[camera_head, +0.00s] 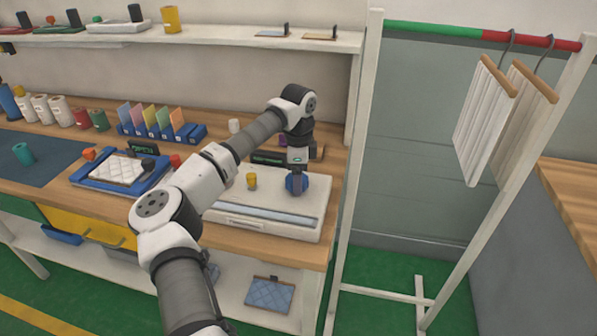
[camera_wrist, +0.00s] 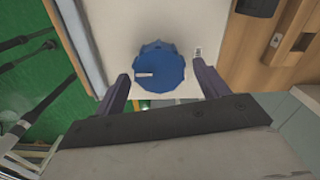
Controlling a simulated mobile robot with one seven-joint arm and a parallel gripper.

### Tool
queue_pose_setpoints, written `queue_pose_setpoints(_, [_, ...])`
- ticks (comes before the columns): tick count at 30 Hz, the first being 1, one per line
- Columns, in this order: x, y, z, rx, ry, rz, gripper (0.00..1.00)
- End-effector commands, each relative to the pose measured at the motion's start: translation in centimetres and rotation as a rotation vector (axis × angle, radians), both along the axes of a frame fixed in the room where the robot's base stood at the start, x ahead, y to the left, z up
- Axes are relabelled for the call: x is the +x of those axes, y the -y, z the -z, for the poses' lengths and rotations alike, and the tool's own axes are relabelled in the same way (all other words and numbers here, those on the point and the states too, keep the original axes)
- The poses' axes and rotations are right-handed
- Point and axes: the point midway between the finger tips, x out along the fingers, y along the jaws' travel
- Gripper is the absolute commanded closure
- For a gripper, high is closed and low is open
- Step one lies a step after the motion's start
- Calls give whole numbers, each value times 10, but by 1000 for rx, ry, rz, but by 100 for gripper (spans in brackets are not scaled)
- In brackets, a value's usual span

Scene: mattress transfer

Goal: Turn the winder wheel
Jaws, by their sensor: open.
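The winder wheel is a round blue knob (camera_head: 297,184) with a scalloped edge, on the right end of a white flat machine (camera_head: 265,228). In the wrist view the blue wheel (camera_wrist: 159,67) shows from above, with a short white line pointing left from near its middle. My gripper (camera_head: 297,188) points down over the wheel in the head view. In the wrist view my gripper (camera_wrist: 166,88) is open, one dark finger on each side of the wheel's near part. Small gaps show beside the wheel, so I see no clear contact.
A small yellow cylinder (camera_head: 251,181) stands on the machine left of the wheel. A blue tray with a quilted white pad (camera_head: 116,170) lies farther left on the wooden bench. A white rack (camera_head: 373,150) with hanging white panels (camera_head: 487,118) stands to the right.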

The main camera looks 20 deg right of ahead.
Motion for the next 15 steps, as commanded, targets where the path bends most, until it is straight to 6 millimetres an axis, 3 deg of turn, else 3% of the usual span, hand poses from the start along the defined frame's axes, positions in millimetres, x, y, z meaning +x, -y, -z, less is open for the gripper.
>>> queue_pose_setpoints(9, [0, 0, 3, -1, 0, 1, 27])
queue_pose_setpoints(15, [0, 0, 3, -1, 0, 1, 53])
